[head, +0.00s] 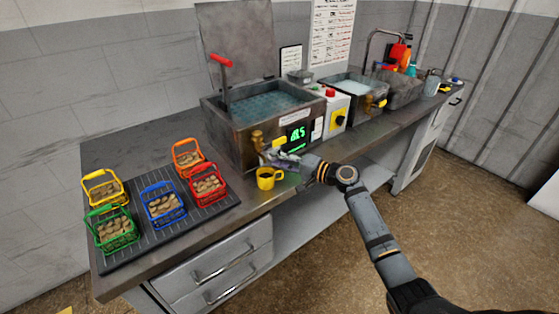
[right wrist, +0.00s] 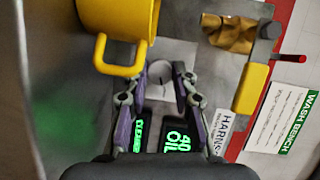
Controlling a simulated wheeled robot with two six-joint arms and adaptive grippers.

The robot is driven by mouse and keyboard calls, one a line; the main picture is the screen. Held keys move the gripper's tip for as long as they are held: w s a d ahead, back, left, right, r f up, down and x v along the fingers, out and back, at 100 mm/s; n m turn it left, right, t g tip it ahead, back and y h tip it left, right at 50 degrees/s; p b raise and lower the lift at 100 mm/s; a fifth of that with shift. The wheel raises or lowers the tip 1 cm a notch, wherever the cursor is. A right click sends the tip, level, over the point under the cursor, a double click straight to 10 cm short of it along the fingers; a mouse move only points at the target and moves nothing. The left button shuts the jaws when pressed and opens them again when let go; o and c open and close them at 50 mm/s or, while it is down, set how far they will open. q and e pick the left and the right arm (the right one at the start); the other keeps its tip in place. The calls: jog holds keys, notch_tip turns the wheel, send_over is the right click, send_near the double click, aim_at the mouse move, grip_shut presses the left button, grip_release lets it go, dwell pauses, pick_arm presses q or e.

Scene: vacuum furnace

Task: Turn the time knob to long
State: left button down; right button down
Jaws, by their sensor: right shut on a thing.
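My right gripper (head: 276,160) reaches in from the right to the front of the metal bath (head: 228,136), below its green display (head: 298,134). In the right wrist view, its two fingers (right wrist: 161,72) close on opposite sides of a small grey round knob (right wrist: 160,74) on a pale plate. I take this to be the time knob; it is hidden by the gripper in the head view. The knob's setting cannot be read. Green-lit labels (right wrist: 180,137) show below the fingers. My left gripper is not in view.
A yellow mug (head: 266,180) stands close below the gripper; its handle (right wrist: 120,70) is near the left finger. A brass tap (head: 258,140) is beside the gripper. Several baskets of brown pieces stand on a dark mat (head: 141,248) at left. A white box (head: 334,104) stands right of the bath.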

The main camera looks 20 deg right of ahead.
jog(key=c, duration=1.1)
grip_release()
jog(key=shift+s+d, duration=0.2)
jog(key=shift+d, duration=0.05)
jog(key=v, duration=1.1)
jog(key=shift+s, duration=0.25)
jog(key=shift+d, duration=0.1)
